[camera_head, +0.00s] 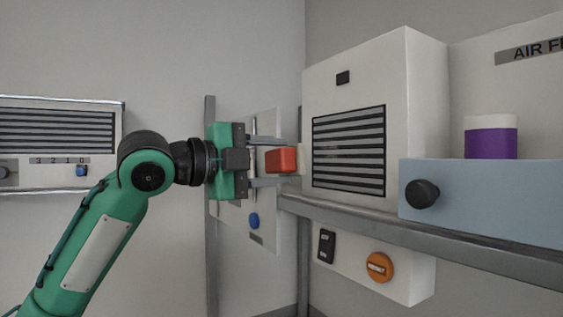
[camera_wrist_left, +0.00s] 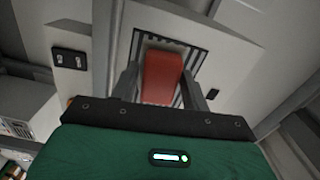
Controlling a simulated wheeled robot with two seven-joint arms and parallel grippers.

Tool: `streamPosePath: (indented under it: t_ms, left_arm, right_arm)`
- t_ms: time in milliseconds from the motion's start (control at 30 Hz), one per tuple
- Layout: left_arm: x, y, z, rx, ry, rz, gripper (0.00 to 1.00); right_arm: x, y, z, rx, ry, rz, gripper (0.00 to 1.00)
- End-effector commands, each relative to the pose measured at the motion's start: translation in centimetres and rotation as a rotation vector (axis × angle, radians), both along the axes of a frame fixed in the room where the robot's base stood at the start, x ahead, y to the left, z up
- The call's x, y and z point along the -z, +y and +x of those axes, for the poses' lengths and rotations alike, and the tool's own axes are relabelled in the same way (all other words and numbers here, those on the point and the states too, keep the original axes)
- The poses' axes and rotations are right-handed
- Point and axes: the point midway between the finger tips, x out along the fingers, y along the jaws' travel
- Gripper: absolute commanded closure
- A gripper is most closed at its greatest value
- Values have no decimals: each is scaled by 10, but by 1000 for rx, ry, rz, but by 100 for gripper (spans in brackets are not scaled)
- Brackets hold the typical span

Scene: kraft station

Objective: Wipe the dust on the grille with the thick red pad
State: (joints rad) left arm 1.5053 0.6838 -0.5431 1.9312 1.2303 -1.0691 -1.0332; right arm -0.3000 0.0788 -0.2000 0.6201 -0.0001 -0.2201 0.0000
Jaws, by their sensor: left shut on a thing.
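The thick red pad (camera_head: 281,160) is between the two fingers of my left gripper (camera_head: 270,162), which is shut on it. In the left wrist view the pad (camera_wrist_left: 162,77) stands between the fingertips (camera_wrist_left: 162,90), in front of the grille (camera_wrist_left: 192,62). The grille (camera_head: 349,150) is a panel of dark and light slats on a white box. In the head view the pad is to the left of the grille; I cannot tell whether it touches it. A faint tan patch on the slats may be dust. My right gripper is not in view.
The white box (camera_head: 424,90) stands on a grey metal shelf rail (camera_head: 440,240). A blue-grey box (camera_head: 490,205) with a black knob and a purple jar (camera_head: 490,140) are to the right. Another slatted unit (camera_head: 55,130) hangs at left.

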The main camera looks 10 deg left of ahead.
Motion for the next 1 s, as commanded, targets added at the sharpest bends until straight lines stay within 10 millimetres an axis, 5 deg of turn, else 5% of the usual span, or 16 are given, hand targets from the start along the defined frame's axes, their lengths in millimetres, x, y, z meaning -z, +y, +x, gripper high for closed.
streamPosePath:
  t_ms: [1000]
  left_arm:
    - [0, 21, -21, 1, -1, -1, 72]
  right_arm:
    - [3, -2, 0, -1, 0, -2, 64]
